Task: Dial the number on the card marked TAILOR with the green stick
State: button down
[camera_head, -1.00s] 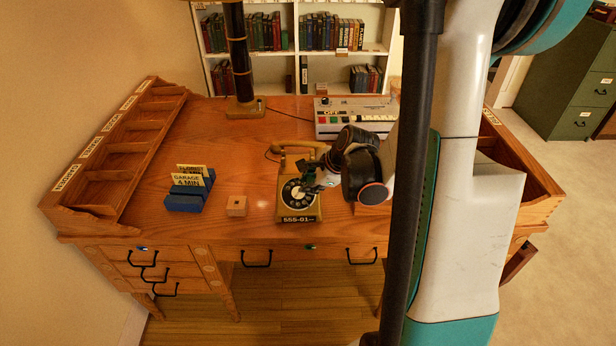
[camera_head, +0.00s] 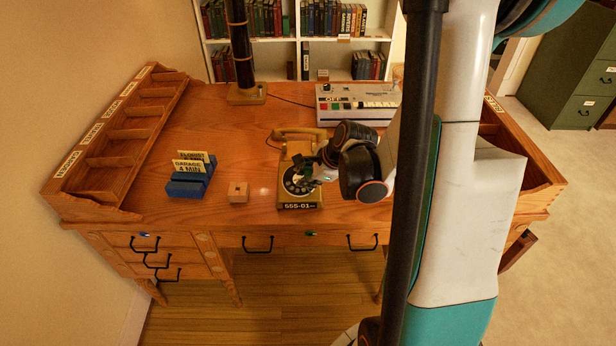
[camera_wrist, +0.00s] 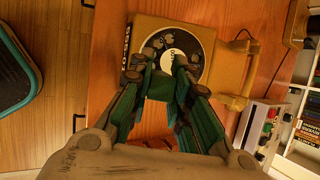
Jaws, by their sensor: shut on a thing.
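The tan rotary telephone (camera_head: 300,201) stands at the desk's front middle; its front strip reads 555-01 followed by unfilled marks. Its black dial with a white centre also shows in the wrist view (camera_wrist: 172,62). My gripper (camera_head: 308,172) is over the dial's right side, pointing down and left, and is shut on a thin thing that I take for the green stick; the fingers (camera_wrist: 161,66) mostly hide it. I cannot tell whether its tip is in a finger hole. Cards in the blue holder (camera_head: 187,189) read FLORIST and GARAGE; no TAILOR card is readable.
A grey machine (camera_head: 357,106) with coloured buttons is behind, right. A dark lamp column (camera_head: 240,52) stands at the back. Labelled wooden compartments (camera_head: 118,150) line the left edge.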

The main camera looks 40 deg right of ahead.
aim_at(308, 172)
dwell(0.3)
jog(key=shift+s+a+r+p, duration=0.2)
jog(key=shift+r+p, duration=0.25)
jog(key=shift+r, duration=0.2)
jog(key=shift+s+a+r+p, duration=0.15)
jog(key=shift+s+r+p, duration=0.1)
jog(key=shift+r+p, duration=0.3)
jog(key=shift+s+a+r+p, duration=0.2)
jog(key=shift+r+p, duration=0.2)
jog(key=shift+r, duration=0.3)
jog(key=shift+d, duration=0.15)
